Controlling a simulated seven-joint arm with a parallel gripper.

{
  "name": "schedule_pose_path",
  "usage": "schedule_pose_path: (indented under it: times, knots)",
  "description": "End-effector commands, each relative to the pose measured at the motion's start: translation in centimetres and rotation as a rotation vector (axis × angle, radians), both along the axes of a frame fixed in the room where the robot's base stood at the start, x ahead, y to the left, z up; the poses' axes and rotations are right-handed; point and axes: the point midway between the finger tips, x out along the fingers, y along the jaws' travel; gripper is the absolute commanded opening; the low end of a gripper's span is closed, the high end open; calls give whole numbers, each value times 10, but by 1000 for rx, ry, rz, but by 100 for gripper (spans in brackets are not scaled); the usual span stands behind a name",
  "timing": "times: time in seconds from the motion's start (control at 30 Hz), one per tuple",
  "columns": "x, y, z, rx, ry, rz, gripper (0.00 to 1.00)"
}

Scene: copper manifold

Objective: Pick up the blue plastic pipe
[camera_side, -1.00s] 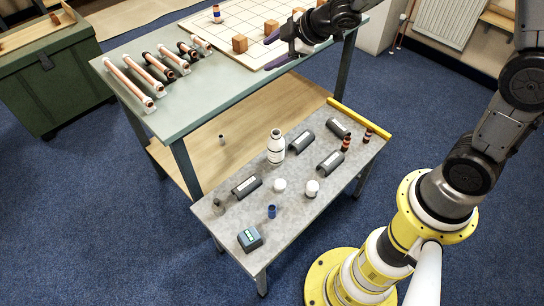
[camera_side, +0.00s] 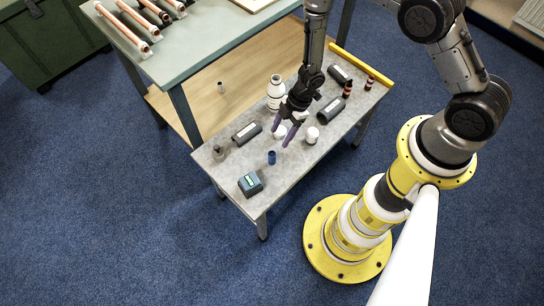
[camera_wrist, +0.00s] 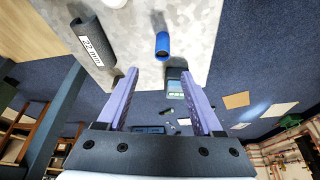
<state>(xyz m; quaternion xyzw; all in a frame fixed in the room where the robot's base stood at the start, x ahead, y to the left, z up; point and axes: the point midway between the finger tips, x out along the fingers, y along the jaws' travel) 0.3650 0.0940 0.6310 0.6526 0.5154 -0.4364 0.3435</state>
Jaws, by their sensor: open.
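The blue plastic pipe (camera_side: 271,158) is a short blue tube standing on the grey bench top, toward its front left. In the wrist view the blue pipe (camera_wrist: 162,45) shows beyond the fingertips, roughly between their lines. My gripper (camera_side: 281,138) points down over the bench, up and right of the pipe in the side view. Its two purple fingers (camera_wrist: 160,76) are apart with nothing held between them. The pipe and fingers look apart.
A dark device with a screen (camera_side: 250,184) sits left of the pipe. White caps (camera_side: 312,135), a white bottle (camera_side: 275,92) and labelled grey holders (camera_side: 246,133) stand nearby. A grey fitting (camera_side: 218,153) is at the left edge. A yellow strip (camera_side: 357,64) edges the far right end.

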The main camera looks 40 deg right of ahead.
Motion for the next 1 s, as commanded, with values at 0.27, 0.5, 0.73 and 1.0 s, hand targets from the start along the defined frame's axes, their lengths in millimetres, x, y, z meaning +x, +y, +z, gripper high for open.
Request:
schedule_pose_path:
  times: [0.27, 0.5, 0.73, 1.0]
  knots:
    - [4, 18, -45, -1, 1, 1, 68]
    - [4, 23, -60, -1, 0, 1, 68]
    - [2, 32, -91, -1, 0, 1, 68]
    - [4, 38, -105, -1, 0, 1, 68]
